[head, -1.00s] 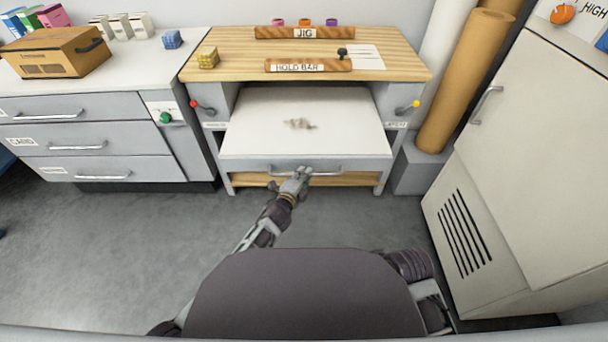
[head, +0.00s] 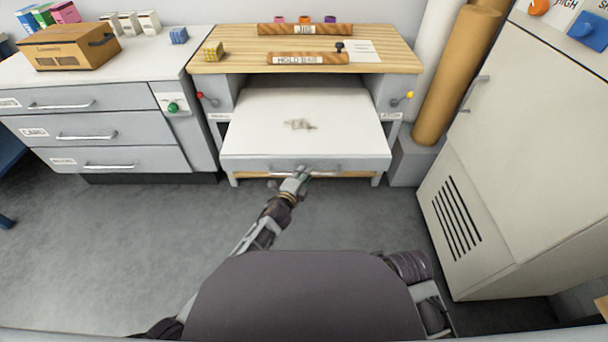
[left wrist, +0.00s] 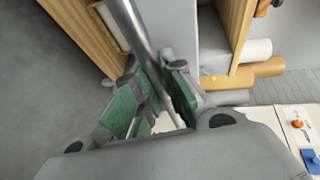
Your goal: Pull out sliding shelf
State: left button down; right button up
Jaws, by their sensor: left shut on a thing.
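The sliding shelf (head: 260,135) is a white board with a grey front, standing out from under the wooden bench top (head: 230,60). A small greyish patch lies on its middle. Its metal bar handle (head: 325,170) runs along the front; the bar also shows in the left wrist view (left wrist: 132,22). My left gripper (head: 301,173) is at the handle's middle. In the left wrist view its green-padded fingers (left wrist: 160,92) are closed around the bar. My right gripper is not in view.
A red-knobbed lever (head: 201,96) and a yellow-knobbed lever (head: 409,95) flank the shelf. Drawers (head: 85,128) stand at left, a pale cabinet (head: 530,140) and brown rolls (head: 455,80) at right. The grey floor before the shelf is clear.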

pick_arm(q)
jog(key=c, duration=1.5)
grip_release()
jog(key=shift+v, duration=6)
